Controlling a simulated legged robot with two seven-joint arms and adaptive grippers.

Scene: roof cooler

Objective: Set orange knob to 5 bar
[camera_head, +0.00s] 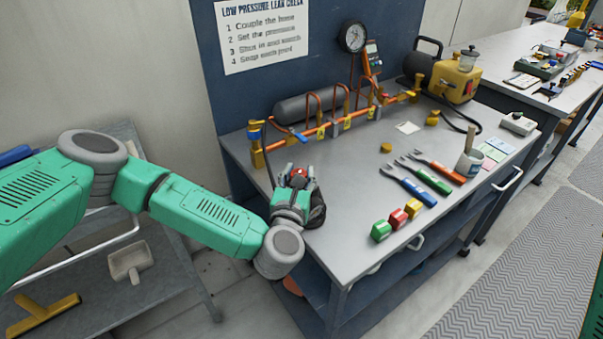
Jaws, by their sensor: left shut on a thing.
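My left gripper (298,180) is over the near left corner of the grey workbench (345,235). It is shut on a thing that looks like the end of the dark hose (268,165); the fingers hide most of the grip. The hose rises towards the left end of the copper pipe manifold (290,142), just behind the gripper. A round pressure gauge (353,37) is on the blue back panel, its reading too small to make out. I cannot clearly pick out the orange knob. My right gripper is not in view.
Pliers with blue (408,187), green (432,180) and orange (443,169) handles lie on the bench, with coloured blocks (397,218) in front. A yellow compressor (455,80) stands at the back right. The bench middle is mostly clear. A grey cart (180,285) stands left.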

